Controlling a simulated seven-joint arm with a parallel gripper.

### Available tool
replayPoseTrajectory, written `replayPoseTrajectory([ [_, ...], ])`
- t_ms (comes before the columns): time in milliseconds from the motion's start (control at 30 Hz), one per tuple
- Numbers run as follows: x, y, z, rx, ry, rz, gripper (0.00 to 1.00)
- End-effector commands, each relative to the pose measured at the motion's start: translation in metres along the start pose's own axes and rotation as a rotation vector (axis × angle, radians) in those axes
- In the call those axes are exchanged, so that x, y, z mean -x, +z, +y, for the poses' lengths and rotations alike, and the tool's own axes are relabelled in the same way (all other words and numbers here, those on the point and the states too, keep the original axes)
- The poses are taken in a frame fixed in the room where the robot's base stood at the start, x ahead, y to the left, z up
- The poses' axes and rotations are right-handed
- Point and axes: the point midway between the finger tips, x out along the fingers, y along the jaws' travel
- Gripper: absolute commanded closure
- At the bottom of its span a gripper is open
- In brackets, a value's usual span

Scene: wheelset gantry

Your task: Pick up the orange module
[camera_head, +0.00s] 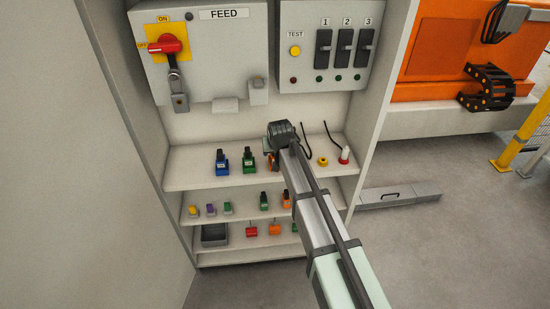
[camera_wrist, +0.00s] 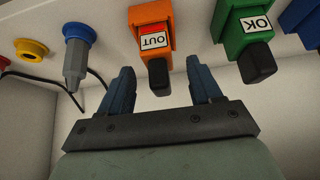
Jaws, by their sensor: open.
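The orange module (camera_wrist: 150,30) stands on the shelf, with a white and red label reading OUT and a black handle (camera_wrist: 158,76). In the head view a part of the orange module (camera_head: 273,163) shows beside my arm; the rest is hidden. My gripper (camera_wrist: 160,84) is open, its two dark blue fingers on either side of the black handle in the wrist view. I cannot tell whether the fingertips reach it in depth; no contact shows. In the head view my gripper (camera_head: 271,150) is at the upper shelf, its fingers barely visible.
On the other side are a blue-collared grey plug (camera_wrist: 76,55), a yellow socket (camera_head: 322,161) and a red-and-white plug (camera_head: 344,156). Lower shelves hold smaller coloured parts and a grey bin (camera_head: 214,236).

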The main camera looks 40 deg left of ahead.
Motion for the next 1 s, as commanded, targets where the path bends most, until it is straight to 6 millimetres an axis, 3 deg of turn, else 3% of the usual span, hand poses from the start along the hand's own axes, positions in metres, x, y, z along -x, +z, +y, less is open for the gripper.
replayPoseTrajectory([
  [100, -0.0152, 0.0000, -0.0003, 0.001, 0.000, -0.001, 0.36],
  [367, -0.0177, 0.0007, -0.0001, 0.001, -0.001, 0.000, 0.36],
  [1000, -0.0175, 0.0007, -0.0002, 0.001, -0.001, 0.000, 0.96],
])
